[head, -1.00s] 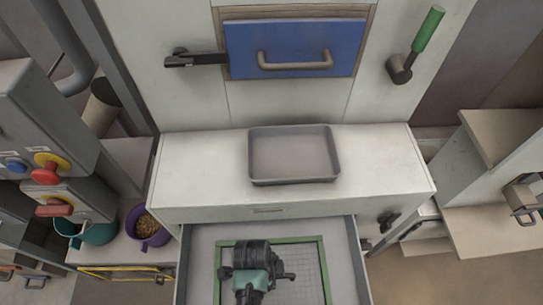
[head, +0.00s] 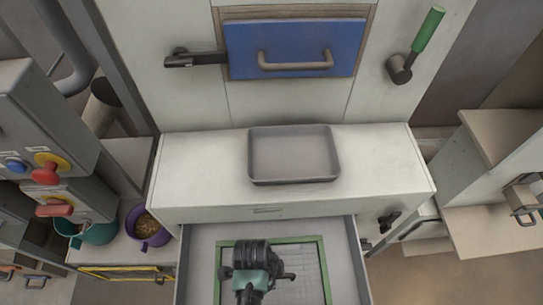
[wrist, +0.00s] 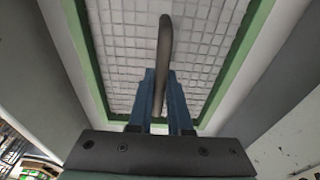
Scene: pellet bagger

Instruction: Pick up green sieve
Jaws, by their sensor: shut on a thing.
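The green sieve (head: 322,262) has a green rectangular frame around a pale wire mesh. It lies in the open drawer (head: 200,245) below the white counter. In the wrist view the sieve's mesh (wrist: 205,50) fills the upper middle, with its green frame on both sides. A dark curved handle bar rises from the mesh. My gripper (wrist: 158,85) has its blue fingers shut on this handle. In the head view my arm hides the gripper and part of the sieve. I cannot tell whether the sieve is lifted off the drawer floor.
A grey tray (head: 293,180) stands on the white counter (head: 200,165) above the drawer. The drawer walls stand close around the sieve. A purple bucket (head: 150,232) and a teal bucket (head: 98,232) are at the left. A blue hatch (head: 278,48) is above.

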